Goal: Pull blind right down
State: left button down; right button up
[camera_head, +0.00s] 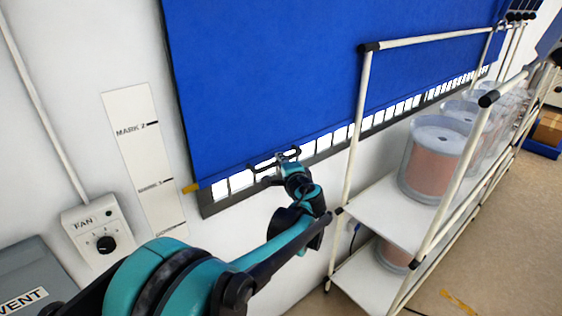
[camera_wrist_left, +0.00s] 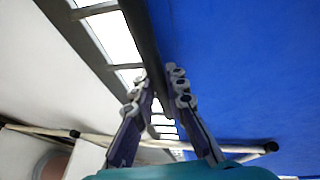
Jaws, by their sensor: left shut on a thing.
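A large blue blind (camera_head: 270,80) hangs over a window on the white wall in the head view. Its lower edge sits a little above the window's bottom frame, leaving a strip of bright panes showing. My left gripper (camera_head: 281,164) is at the blind's lower edge and shut on it. In the left wrist view the fingers (camera_wrist_left: 160,88) sit on either side of the dark bottom bar, with the blue blind (camera_wrist_left: 230,70) to the right. My right gripper is not in view.
A white-pipe rack (camera_head: 385,215) with clear bins (camera_head: 436,158) stands to the right, close to my left arm. A mark scale (camera_head: 146,160) and a fan dial box (camera_head: 97,235) are on the wall at left. A grey vent box (camera_head: 30,280) is below.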

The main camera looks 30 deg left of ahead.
pick_arm(q)
notch_tip(320, 180, down, 15)
jog(key=b, duration=0.9)
jog(key=shift+s+f, duration=0.1)
jog(key=shift+s, duration=0.05)
jog(key=c, duration=1.5)
grip_release()
jog(key=shift+c, duration=0.2)
jog(key=v, duration=1.2)
